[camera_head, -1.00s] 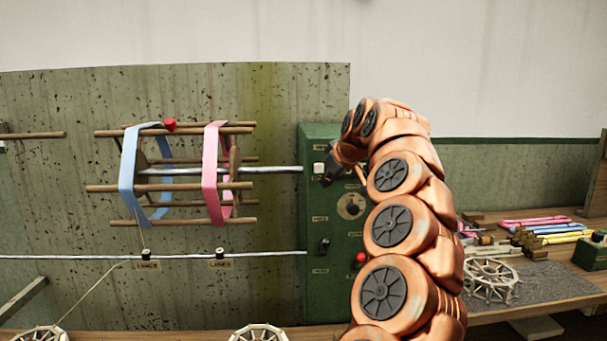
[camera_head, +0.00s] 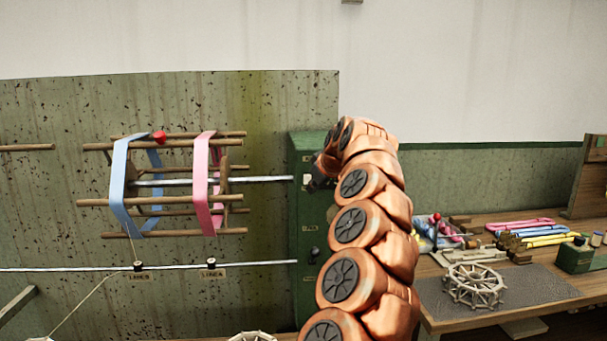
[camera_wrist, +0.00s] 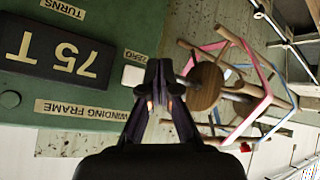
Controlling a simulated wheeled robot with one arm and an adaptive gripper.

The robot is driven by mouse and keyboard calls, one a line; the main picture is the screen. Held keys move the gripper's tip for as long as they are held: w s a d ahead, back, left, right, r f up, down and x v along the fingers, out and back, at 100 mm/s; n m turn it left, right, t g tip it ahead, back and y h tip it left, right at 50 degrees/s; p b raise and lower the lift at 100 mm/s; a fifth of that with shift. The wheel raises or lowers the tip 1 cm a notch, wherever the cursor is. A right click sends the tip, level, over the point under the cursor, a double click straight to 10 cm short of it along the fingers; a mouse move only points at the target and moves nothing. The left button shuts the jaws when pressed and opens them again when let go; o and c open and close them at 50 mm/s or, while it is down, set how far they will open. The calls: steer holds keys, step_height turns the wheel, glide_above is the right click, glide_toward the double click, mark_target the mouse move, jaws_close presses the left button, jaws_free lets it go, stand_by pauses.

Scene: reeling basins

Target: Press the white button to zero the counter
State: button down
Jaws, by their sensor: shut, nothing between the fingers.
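The white button (camera_wrist: 134,76) is a small pale square on the green control box (camera_head: 307,262), beside a "ZERO" label (camera_wrist: 133,55) in the wrist view. The counter plate (camera_wrist: 58,56) reads "75 T" and shows upside down to the left of the button. My gripper (camera_wrist: 160,72) is shut and empty. Its fingertips appear just right of the button in the wrist view, overlapping its edge; I cannot tell whether they touch it.
The winding frame (camera_wrist: 207,85), with blue and pink loops, stands close to the right of my gripper in the wrist view. In the head view, a workbench (camera_head: 462,320) at right holds a small wooden reel (camera_head: 475,285) and coloured skeins (camera_head: 540,232).

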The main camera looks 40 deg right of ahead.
mark_target(308, 179)
steer(key=shift+w+d+p, duration=1.35)
steer(key=shift+w+p, duration=0.3)
steer(key=shift+p, duration=0.65)
steer(key=shift+w+d+r+p, duration=0.1)
steer(key=shift+w+d+p, duration=0.1)
steer(key=shift+p, duration=0.25)
steer(key=shift+w+d+p, duration=0.3)
steer(key=shift+w+p, duration=0.2)
steer(key=shift+p, duration=0.25)
stand_by(0.8)
steer(key=shift+s+a+f+b, duration=0.2)
steer(key=shift+s+b, duration=0.05)
steer(key=shift+b, duration=0.4)
steer(key=shift+s+a+b, duration=0.35)
steer(key=shift+s+b, duration=0.15)
steer(key=shift+b, duration=0.35)
